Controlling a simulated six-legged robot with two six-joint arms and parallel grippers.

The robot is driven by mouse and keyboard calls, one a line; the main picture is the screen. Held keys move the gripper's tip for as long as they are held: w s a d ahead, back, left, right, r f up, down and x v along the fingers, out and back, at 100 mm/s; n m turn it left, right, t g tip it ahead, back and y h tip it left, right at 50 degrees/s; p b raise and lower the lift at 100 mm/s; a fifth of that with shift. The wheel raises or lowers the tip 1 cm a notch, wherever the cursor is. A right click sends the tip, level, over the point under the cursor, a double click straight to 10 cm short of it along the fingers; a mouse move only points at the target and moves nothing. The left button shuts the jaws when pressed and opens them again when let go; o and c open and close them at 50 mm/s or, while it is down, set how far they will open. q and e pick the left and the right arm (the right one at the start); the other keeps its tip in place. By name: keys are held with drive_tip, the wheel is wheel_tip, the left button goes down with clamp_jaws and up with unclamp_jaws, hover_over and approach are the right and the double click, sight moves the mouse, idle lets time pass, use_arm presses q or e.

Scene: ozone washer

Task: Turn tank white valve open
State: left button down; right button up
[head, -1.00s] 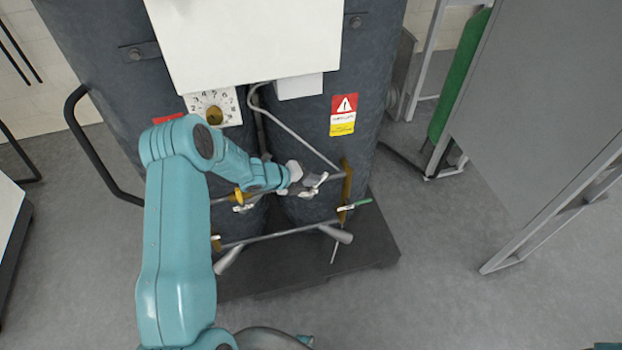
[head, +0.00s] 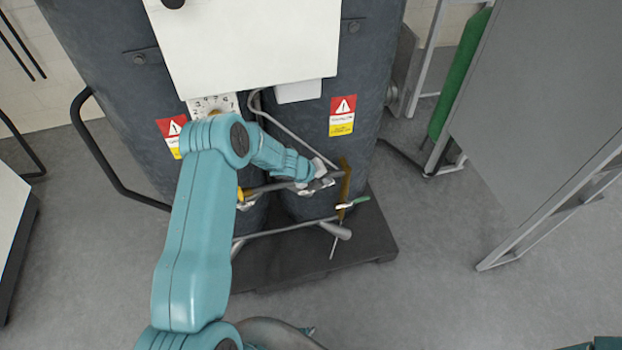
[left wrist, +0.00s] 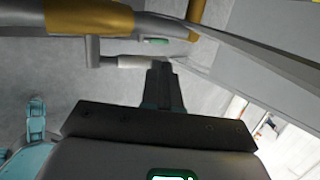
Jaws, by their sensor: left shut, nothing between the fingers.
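Two dark grey tanks (head: 375,75) stand with pipes and small valves at their lower front. A small lever with a pale part and a green end (head: 354,203) is at the right pipes. In the left wrist view a whitish cylindrical piece (left wrist: 137,62) sits on a bent grey pipe, just beyond my fingers, with a green part (left wrist: 156,41) above it. I cannot tell which piece is the white valve. My left gripper (head: 328,182) is shut and empty, in front of the right tank, up and left of the green-ended lever. It also shows in the left wrist view (left wrist: 163,80).
A white box (head: 250,45) hangs on the tank fronts above my arm. A bronze-coloured pipe fitting (head: 345,183) is close right of my gripper. A dark platform (head: 285,265) lies under the tanks. A grey panel on a metal frame (head: 545,110) stands at right. Open floor lies between.

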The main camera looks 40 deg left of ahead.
use_arm(q)
drive_tip(key=shift+w+d+f+b, duration=0.3)
drive_tip(key=shift+w+f, duration=0.05)
drive_tip(key=shift+f, duration=0.25)
use_arm(e)
drive_tip(key=shift+f, duration=0.4)
